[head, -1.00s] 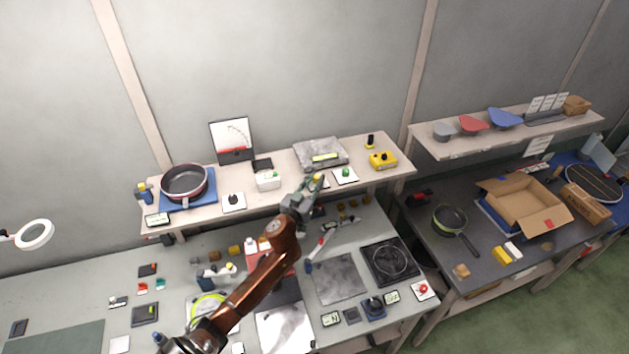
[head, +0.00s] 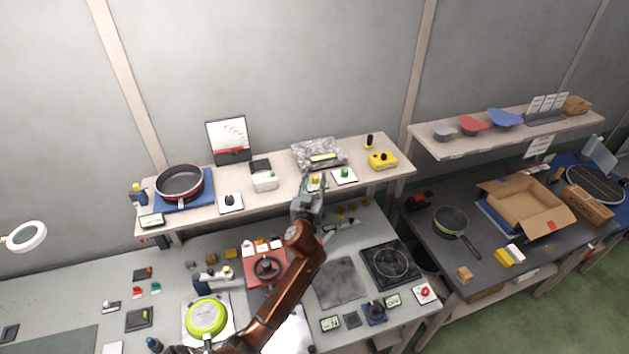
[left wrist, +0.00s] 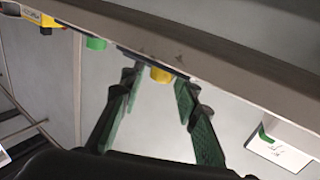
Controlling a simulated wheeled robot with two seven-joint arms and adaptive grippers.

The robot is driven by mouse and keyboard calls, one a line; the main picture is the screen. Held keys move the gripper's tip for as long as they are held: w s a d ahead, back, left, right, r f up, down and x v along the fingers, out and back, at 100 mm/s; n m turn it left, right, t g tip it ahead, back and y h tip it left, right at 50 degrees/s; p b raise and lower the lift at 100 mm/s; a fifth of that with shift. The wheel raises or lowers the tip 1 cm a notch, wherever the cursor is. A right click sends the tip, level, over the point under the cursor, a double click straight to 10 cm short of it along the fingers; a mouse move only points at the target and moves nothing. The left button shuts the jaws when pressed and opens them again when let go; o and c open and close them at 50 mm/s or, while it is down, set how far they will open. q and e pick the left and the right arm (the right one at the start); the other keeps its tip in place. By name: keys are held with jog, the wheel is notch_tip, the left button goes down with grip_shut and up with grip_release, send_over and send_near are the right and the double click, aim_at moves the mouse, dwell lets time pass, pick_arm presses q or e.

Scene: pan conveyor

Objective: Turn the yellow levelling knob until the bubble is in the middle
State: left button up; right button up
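The yellow knob (left wrist: 160,75) shows in the left wrist view below the shelf's edge, framed between my finger ends; contact cannot be made out. In the head view the yellow knob (head: 315,177) is partly hidden by my left gripper (head: 312,186), which is at the shelf's front edge. This gripper is open and empty, its green-padded fingers spread. The level vial (head: 323,157) is a yellow-green strip on the speckled stone block (head: 318,147) behind the knob. Its bubble is too small to read. My right gripper is not in view.
A green knob (head: 344,173) on a white plate sits close beside the yellow one. A white box (head: 265,181) stands to the left and a yellow box (head: 382,160) to the right. The shelf (head: 285,198) overhangs the lower bench, which holds several devices and a green pan (head: 206,317).

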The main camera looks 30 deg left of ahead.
pick_arm(q)
jog(key=shift+o, duration=0.7)
jog(key=shift+f, duration=0.1)
jog(key=shift+s+d+f, duration=0.1)
jog(key=shift+s, duration=0.1)
jog(key=v, duration=1.1)
jog(key=shift+s, duration=0.25)
jog(key=shift+d, duration=0.1)
